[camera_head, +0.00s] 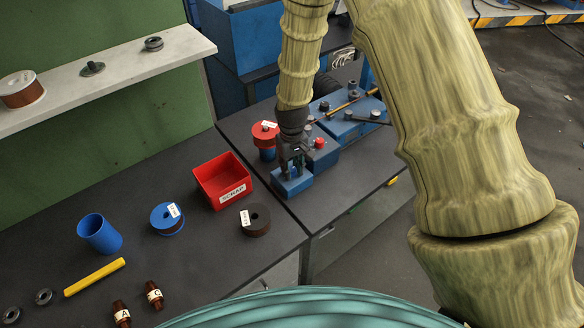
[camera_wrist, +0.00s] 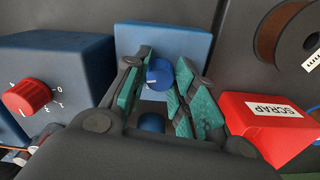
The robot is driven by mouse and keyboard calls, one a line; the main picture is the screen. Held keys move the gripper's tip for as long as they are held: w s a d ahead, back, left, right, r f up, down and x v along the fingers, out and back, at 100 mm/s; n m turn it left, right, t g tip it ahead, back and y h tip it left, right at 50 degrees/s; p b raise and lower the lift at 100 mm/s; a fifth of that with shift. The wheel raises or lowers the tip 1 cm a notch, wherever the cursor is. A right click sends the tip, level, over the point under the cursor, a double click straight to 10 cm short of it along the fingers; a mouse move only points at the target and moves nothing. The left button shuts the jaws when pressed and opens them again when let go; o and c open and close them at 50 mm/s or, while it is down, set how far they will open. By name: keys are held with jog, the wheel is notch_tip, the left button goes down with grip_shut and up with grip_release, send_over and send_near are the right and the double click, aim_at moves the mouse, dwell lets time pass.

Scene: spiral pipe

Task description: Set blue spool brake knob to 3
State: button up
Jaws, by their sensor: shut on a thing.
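The blue knob (camera_wrist: 158,74) sits in front of a blue box (camera_wrist: 185,42) in the wrist view, between the teal-padded fingers. My gripper (camera_wrist: 160,88) is shut on it. In the head view my gripper (camera_head: 292,160) points down over the small blue box (camera_head: 292,186) on the right-hand bench, and hides the knob. The scale around the blue knob is hidden, so its setting cannot be read. A second rounded blue part (camera_wrist: 151,123) shows lower between the fingers; I cannot tell what it is.
A red knob (camera_wrist: 27,96) with a numbered scale is on a neighbouring blue box (camera_wrist: 80,65). A red spool (camera_head: 264,131) stands close behind my gripper.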

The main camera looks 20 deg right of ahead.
aim_at(292, 169)
jog(key=shift+w+m, duration=0.1)
jog(key=shift+m, duration=1)
jog(key=o, duration=1.1)
jog(key=shift+d, duration=0.1)
notch_tip(292, 169, up, 12)
